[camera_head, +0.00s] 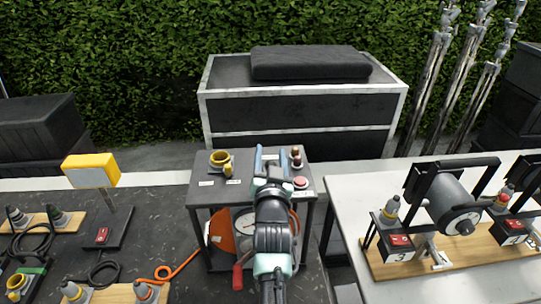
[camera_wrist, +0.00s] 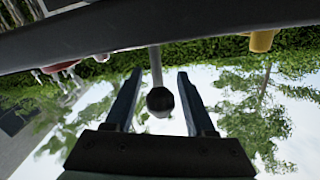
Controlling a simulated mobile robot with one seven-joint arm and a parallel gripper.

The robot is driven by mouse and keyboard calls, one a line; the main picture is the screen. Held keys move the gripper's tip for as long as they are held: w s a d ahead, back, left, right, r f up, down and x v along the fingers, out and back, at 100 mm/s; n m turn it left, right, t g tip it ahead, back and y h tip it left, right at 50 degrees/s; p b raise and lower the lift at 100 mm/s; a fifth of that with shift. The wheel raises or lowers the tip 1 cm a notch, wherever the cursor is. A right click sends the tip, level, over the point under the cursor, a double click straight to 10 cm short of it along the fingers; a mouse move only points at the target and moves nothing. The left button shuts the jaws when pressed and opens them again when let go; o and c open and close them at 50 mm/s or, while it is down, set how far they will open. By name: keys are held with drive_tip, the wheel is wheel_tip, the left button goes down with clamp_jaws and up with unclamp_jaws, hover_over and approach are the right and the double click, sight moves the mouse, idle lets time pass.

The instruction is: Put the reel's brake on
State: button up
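A reel with an orange side (camera_head: 222,232) stands under a small dark bench (camera_head: 205,191), largely hidden behind my arm. My gripper (camera_head: 271,155) is over the bench top, open, with its fingers pointing away. In the wrist view, which is upside down, a grey lever with a black knob (camera_wrist: 160,101) juts from the dark bench top (camera_wrist: 200,32). The knob is between the two open fingers (camera_wrist: 158,85), with a gap on each side. My gripper hides the lever in the head view. I cannot tell the brake's state.
A red handle (camera_head: 237,277) sits low in front of the reel. Connectors and an orange cable (camera_head: 180,268) lie left.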

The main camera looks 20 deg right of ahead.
clamp_jaws()
idle(1.2)
